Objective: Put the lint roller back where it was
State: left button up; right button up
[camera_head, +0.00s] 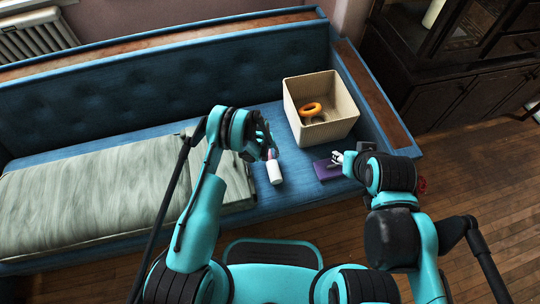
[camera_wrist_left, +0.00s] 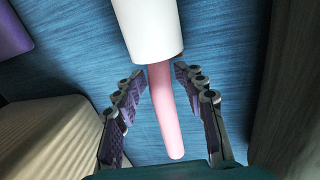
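The lint roller has a white roll (camera_head: 275,173) and a pink handle, and lies on the blue sofa seat (camera_head: 290,197). In the left wrist view its white roll (camera_wrist_left: 148,28) is at the top, and its pink handle (camera_wrist_left: 165,110) runs down between my left gripper's fingers. My left gripper (camera_wrist_left: 158,72) is open, with one finger on each side of the handle and a small gap to each. My right gripper (camera_head: 338,158) is at a flat purple object (camera_head: 326,171) on the seat; its fingers are too small to read.
A beige open box (camera_head: 336,131) holding an orange ring (camera_head: 310,109) stands on the seat at the right. A grey-green blanket (camera_head: 100,190) covers the left of the seat. The wooden armrest (camera_head: 375,95) and a dark cabinet (camera_head: 460,95) are to the right.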

pick_arm(q)
jog(key=s+a+r+t+p, duration=0.1)
jog(key=s+a+r, duration=0.15)
jog(key=r, duration=1.15)
jog(key=s+a+r+m+t+p, duration=0.1)
jog(key=a+r+p, duration=0.15)
jog(key=r, duration=1.15)
jog(key=s+a+r+t+p, duration=0.1)
jog(key=a+r, duration=0.2)
jog(key=r, duration=1.1)
jog(key=s+a+r+t, duration=0.1)
jog(key=s+a+r, duration=0.1)
jog(key=s, duration=0.5)
jog(key=s+a+r+m+t+y, duration=0.1)
jog(key=s+a+r, duration=0.1)
jog(key=s+r, duration=0.2)
jog(key=s+a+r+m+t+y, duration=0.1)
jog(key=s+a+r, duration=0.1)
jog(key=s, duration=0.8)
jog(key=shift+r+t, duration=0.3)
jog(key=shift+r, duration=0.5)
